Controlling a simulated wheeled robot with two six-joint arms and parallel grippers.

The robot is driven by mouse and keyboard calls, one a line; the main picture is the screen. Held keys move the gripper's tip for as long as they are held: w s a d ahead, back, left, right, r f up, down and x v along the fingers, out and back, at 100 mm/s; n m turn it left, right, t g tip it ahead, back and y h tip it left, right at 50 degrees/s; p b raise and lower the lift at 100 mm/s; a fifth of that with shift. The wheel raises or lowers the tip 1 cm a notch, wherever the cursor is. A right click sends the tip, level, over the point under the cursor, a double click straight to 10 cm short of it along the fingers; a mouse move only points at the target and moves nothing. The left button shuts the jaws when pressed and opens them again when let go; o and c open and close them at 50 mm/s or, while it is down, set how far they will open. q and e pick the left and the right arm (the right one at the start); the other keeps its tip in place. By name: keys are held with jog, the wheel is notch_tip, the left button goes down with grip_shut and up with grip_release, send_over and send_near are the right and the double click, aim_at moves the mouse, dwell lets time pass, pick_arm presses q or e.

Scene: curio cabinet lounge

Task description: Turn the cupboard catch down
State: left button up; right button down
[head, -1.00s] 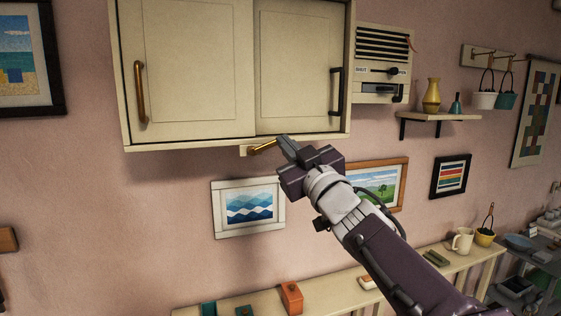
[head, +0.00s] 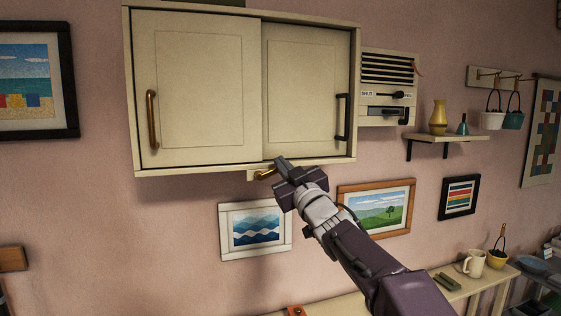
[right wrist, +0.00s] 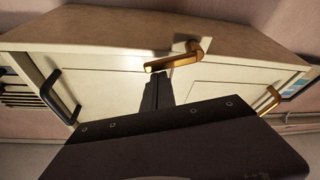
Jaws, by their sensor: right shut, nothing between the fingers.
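The cream cupboard (head: 200,90) hangs on the pink wall. Its catch, a brass lever (head: 264,174), sits on a small cream block under the bottom edge. My right gripper (head: 281,162) is shut and empty, with its fingertips close beside the lever and covering its right end in the head view. In the right wrist view the brass lever (right wrist: 175,57) slants out from its pivot, and the shut fingers (right wrist: 158,78) lie just by its free end. I cannot tell whether they touch. My left gripper is not in view.
The cupboard doors carry a brass handle (head: 152,120) and a black handle (head: 343,118). A vent panel (head: 388,85) adjoins the cupboard's right side. Framed pictures (head: 255,231) hang below it. A shelf (head: 447,139) with a yellow vase is to the right.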

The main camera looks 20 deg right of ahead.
jog(key=shift+w, duration=0.1)
jog(key=f+m+h+b, duration=0.1)
jog(key=m+b, duration=0.1)
jog(key=f+m+b, duration=0.1)
jog(key=b, duration=0.1)
jog(key=shift+d+m+h, duration=0.4)
notch_tip(320, 180, up, 5)
jog(key=p, duration=0.4)
jog(key=f+b+v, duration=0.1)
jog(key=b+v, duration=0.4)
jog(key=v, duration=0.5)
jog(key=shift+a+f, duration=0.15)
